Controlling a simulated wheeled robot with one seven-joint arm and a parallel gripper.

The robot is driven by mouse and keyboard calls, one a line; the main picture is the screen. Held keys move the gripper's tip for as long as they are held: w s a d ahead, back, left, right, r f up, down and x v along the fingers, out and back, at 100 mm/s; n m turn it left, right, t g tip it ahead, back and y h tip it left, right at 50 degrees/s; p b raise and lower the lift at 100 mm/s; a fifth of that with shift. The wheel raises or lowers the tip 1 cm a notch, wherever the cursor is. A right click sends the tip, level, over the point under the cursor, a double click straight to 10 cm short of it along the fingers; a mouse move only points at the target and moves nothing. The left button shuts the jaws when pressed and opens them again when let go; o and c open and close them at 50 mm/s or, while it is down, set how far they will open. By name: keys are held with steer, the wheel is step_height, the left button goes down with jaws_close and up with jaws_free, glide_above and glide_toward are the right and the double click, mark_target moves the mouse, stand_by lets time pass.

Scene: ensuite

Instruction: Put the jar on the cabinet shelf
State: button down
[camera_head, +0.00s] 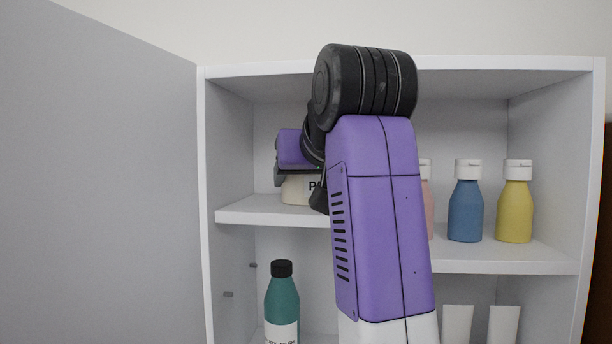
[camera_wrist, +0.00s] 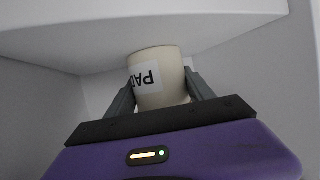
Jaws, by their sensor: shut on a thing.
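The cream jar (camera_head: 296,190) with a "PAD" label is at the left end of the cabinet's upper shelf (camera_head: 262,213), low over the board or on it; I cannot tell if it touches. In the wrist view the jar (camera_wrist: 163,72) shows with its label upside down, between the two grey fingers of my gripper (camera_wrist: 160,92), which is shut on it. The white shelf edge (camera_wrist: 130,38) is close to the jar there. In the head view my arm hides the fingertips and part of the jar.
The cabinet door (camera_head: 95,180) stands open at left. Pink (camera_head: 427,195), blue (camera_head: 466,210) and yellow (camera_head: 515,210) bottles stand right on the upper shelf. A green bottle (camera_head: 282,305) and white tubes (camera_head: 457,325) are below. My arm covers the shelf's middle.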

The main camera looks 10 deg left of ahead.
steer(key=shift+c, duration=1.9)
jaws_free()
steer(key=shift+s, duration=0.1)
steer(key=shift+r, duration=0.1)
steer(key=v, duration=0.3)
steer(key=b+v, duration=0.1)
steer(key=v, duration=0.2)
steer(key=b+v, duration=0.1)
steer(key=v, duration=0.3)
steer(key=shift+a+r, duration=0.3)
steer(key=shift+s+d+p, duration=0.6)
steer(key=shift+s+p, duration=0.2)
steer(key=shift+s, duration=0.1)
